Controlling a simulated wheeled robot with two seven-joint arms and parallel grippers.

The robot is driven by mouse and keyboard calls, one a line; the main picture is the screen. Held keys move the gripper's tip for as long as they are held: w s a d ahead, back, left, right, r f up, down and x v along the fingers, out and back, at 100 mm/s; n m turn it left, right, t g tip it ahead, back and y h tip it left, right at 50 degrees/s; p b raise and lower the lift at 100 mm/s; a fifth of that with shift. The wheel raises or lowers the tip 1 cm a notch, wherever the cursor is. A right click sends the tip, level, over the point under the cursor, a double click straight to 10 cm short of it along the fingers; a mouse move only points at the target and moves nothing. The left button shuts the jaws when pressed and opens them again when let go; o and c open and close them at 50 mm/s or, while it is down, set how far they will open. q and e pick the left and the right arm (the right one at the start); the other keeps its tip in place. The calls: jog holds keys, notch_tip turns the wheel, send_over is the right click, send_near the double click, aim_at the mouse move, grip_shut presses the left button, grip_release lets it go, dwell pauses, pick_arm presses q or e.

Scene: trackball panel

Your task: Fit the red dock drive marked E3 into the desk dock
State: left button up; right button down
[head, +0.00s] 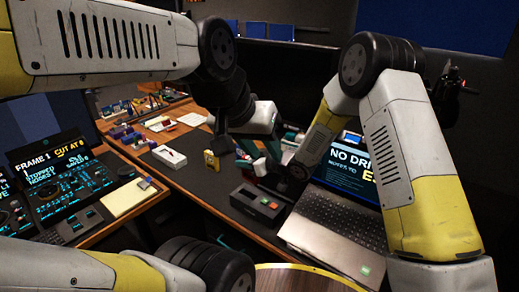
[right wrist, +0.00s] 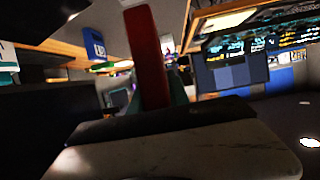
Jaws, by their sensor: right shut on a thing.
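The red drive (right wrist: 147,57) stands between the teal fingers of my right gripper (right wrist: 158,98) in the right wrist view; no marking shows on its visible face. In the head view my right gripper (head: 262,167) is low over the middle of the desk, partly hidden by its own arm, and the drive is hard to make out.
An open laptop (head: 340,228) stands right of the dock, its screen partly covered by my right arm. A yellow object (head: 211,159) and a white box (head: 169,157) lie to the left on the dark mat. A control console (head: 60,190) is at far left. Small items clutter the back.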

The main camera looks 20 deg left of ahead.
jog(key=shift+a+n+g, duration=0.3)
jog(key=shift+a, duration=0.5)
jog(key=shift+f, duration=2.85)
jog(key=shift+f, duration=2.25)
jog(key=c, duration=1.2)
grip_release()
jog(key=shift+o, duration=0.2)
jog(key=shift+s, duration=0.1)
jog(key=shift+d, duration=0.15)
jog(key=v, duration=0.7)
jog(key=shift+s+d, duration=0.1)
jog(key=shift+d, duration=0.25)
